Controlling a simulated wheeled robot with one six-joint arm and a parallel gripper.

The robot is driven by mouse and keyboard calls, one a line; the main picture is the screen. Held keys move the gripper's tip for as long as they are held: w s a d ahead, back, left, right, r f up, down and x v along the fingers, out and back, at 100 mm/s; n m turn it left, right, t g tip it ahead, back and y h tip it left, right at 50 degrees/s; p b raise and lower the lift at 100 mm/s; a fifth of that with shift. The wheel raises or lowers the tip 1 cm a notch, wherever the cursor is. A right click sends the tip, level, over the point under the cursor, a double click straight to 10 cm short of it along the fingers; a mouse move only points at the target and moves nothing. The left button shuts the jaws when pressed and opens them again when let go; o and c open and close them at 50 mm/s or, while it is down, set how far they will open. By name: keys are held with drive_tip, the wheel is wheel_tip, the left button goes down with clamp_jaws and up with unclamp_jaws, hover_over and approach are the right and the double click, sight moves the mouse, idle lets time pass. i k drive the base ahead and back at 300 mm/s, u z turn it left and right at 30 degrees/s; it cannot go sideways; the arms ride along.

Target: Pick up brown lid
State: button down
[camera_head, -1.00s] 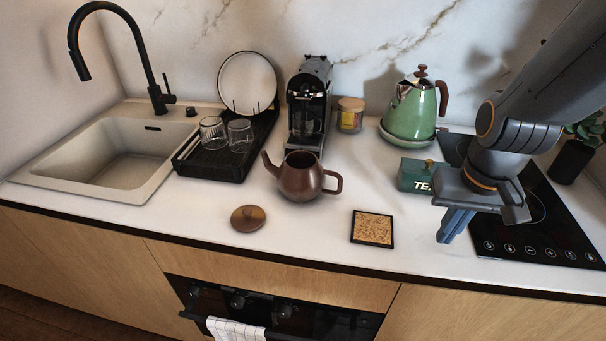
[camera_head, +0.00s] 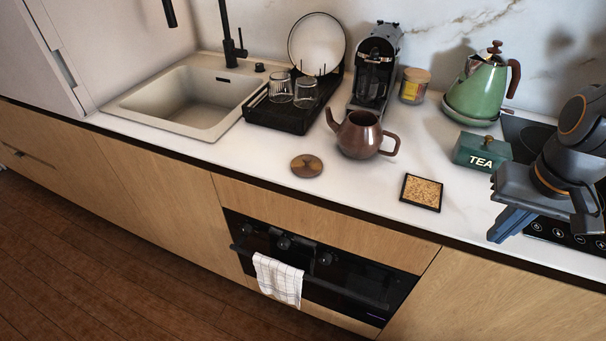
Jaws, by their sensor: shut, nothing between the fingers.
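The brown lid (camera_head: 307,166) is a round wooden-looking disc with a small knob. It lies flat on the white counter (camera_head: 340,198), near its front edge. The brown teapot (camera_head: 359,137) stands open-topped just behind and to the right of the lid, apart from it. My gripper (camera_head: 502,236) is at the far right, over the counter's front edge by the cooktop. It points down, is shut and empty, and is well apart from the lid.
A cork coaster (camera_head: 421,192) and a green tea box (camera_head: 482,151) lie between the lid and my gripper. Behind are a dish rack (camera_head: 283,115), a coffee machine (camera_head: 375,68), a jar (camera_head: 414,85) and a green kettle (camera_head: 481,85). The sink (camera_head: 187,103) is at left.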

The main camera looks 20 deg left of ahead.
sight(305, 165)
drive_tip(key=k, duration=1.1)
drive_tip(key=u, duration=0.7)
drive_tip(key=i, duration=0.95)
drive_tip(key=u, duration=0.25)
drive_tip(key=k, duration=0.5)
drive_tip(key=u, duration=0.95)
drive_tip(key=i, duration=0.85)
drive_tip(key=z, duration=1.3)
